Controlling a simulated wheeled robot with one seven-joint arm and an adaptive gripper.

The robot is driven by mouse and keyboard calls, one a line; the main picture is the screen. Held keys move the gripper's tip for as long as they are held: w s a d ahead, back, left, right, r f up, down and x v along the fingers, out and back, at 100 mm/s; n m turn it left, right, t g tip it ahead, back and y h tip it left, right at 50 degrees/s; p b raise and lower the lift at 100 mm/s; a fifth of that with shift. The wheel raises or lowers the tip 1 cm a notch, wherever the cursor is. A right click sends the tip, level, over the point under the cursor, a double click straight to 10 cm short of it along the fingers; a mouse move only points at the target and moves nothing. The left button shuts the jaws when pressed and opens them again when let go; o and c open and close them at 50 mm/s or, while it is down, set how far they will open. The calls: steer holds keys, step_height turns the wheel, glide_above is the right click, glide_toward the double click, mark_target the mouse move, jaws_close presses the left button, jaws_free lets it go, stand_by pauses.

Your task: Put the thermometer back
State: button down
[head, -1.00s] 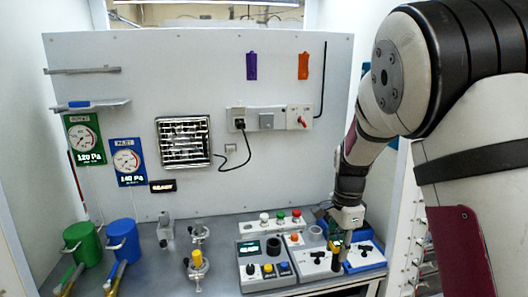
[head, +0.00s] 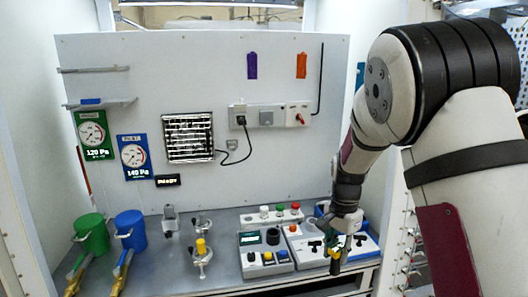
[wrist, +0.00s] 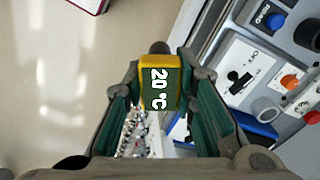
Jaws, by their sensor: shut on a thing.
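The thermometer (wrist: 160,82) is a small yellow-edged block with a dark green face reading "20 °C". My gripper (wrist: 170,110) is shut on it in the wrist view, with one green-lined finger on each side. In the head view my gripper (head: 341,243) hangs at the front right of the bench, in front of the right-hand control boxes. The thermometer is small there and partly hidden by the fingers. Its resting place cannot be made out for sure.
The grey bench (head: 219,275) carries control boxes with knobs and buttons (head: 265,255), a blue tray (head: 367,246), clamps, and green (head: 92,235) and blue (head: 130,230) cylinders. A panel (head: 285,165) stands behind. Pale floor (wrist: 60,100) shows left in the wrist view.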

mark_target(333, 261)
steer(key=f+n, duration=0.2)
steer(key=n, duration=0.1)
steer(key=w+f+n, duration=0.1)
steer(key=f+n, duration=0.1)
steer(key=n, duration=0.1)
steer(key=w+f+n, duration=0.1)
steer(key=n, duration=0.2)
steer(key=shift+w+f, duration=0.1)
steer(key=shift+f, duration=0.3)
steer(key=shift+w+f+n, duration=0.25)
steer(key=shift+f+n, duration=0.4)
steer(key=shift+n, duration=0.55)
steer(key=shift+a, duration=0.15)
